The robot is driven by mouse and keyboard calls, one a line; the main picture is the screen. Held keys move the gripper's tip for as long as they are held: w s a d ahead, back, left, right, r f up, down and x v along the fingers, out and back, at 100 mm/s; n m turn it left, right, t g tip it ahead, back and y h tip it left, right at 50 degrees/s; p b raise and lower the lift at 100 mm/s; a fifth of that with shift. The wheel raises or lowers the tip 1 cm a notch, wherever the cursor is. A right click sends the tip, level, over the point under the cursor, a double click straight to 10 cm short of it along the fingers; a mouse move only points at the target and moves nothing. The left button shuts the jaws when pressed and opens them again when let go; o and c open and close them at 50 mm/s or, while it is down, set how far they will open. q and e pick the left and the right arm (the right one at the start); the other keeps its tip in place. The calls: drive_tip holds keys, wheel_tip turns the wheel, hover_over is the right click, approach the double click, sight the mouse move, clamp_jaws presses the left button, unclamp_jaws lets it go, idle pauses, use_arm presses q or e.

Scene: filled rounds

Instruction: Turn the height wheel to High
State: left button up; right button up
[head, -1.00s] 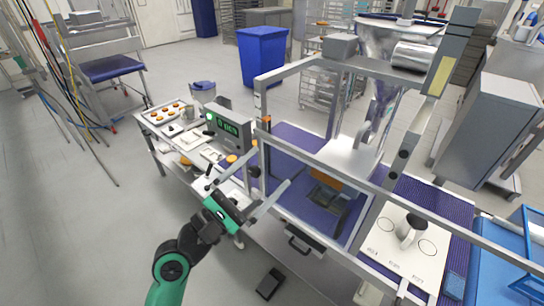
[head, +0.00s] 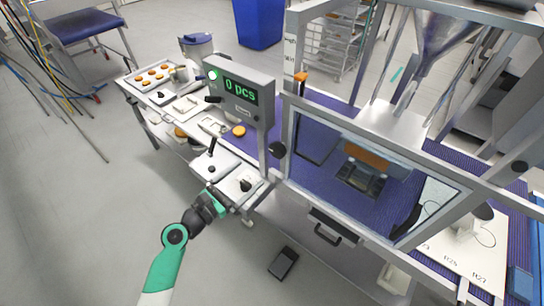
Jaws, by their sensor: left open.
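My left gripper (head: 222,198) is low in the middle left of the head view, open and empty, beside the white control panel (head: 208,165) at the near end of the side table. A lever with a black grip (head: 212,146) stands on the panel. A small black knob (head: 246,185) sits on its lower right part. A round black knob (head: 277,150) is on the machine's frame. I read no Low or High marks, so I cannot tell which is the height wheel. My right gripper is out of view.
A display reading 0 pcs (head: 240,90) rises behind the panel. A clear guard in a grey frame (head: 290,130) covers the purple belt (head: 330,200). A black pedal (head: 283,262) lies on the floor. Trays of orange rounds (head: 155,80) are at the back left.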

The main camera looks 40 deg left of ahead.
sight(275, 152)
use_arm(q)
drive_tip(key=w+b, duration=0.2)
drive_tip(key=w, duration=0.9)
drive_tip(key=shift+w+a, duration=0.1)
drive_tip(key=shift+w, duration=0.25)
drive_tip(key=shift+c, duration=0.2)
drive_tip(key=c, duration=1.3)
